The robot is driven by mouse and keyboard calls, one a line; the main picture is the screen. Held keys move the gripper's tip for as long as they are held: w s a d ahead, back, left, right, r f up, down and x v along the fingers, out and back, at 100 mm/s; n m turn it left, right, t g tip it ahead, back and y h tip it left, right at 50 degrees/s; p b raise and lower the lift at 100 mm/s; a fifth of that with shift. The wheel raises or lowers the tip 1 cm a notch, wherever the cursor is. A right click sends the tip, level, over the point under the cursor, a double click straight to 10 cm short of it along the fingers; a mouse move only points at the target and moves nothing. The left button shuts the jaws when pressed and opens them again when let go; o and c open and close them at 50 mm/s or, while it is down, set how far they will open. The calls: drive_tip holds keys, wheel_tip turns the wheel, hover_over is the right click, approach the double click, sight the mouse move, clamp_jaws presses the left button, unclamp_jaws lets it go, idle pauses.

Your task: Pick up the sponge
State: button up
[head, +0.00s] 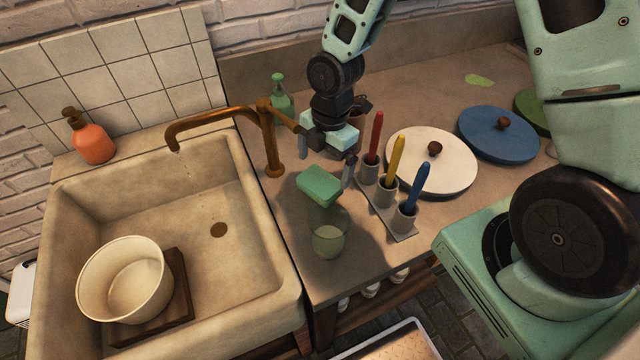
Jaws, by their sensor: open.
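The sponge (319,186) is a green block near the counter's front, between the sink and the pen holder. A translucent green cup (328,240) is directly in front of it. I cannot tell whether the sponge touches the cup. My gripper (326,165) is open, pointing down just behind and above the sponge in the picture. One finger shows to the sponge's upper left and the other at its upper right. Nothing is seen between the fingers; the exact gap to the sponge is unclear.
A holder (400,227) with red, yellow and blue brushes stands close on the right. The brass faucet (270,140) is close on the left, beside the sink (215,190) with a white bowl (123,280).

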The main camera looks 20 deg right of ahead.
sight(320, 181)
drive_tip(key=f, duration=0.5)
drive_tip(key=shift+a+p, duration=0.4)
drive_tip(key=shift+r, duration=0.1)
drive_tip(key=c, duration=0.9)
drive_tip(key=shift+o, duration=0.2)
wheel_tip(320, 181, up, 28)
drive_tip(key=shift+p, duration=0.45)
drive_tip(key=o, duration=0.3)
drive_tip(key=shift+c, duration=0.8)
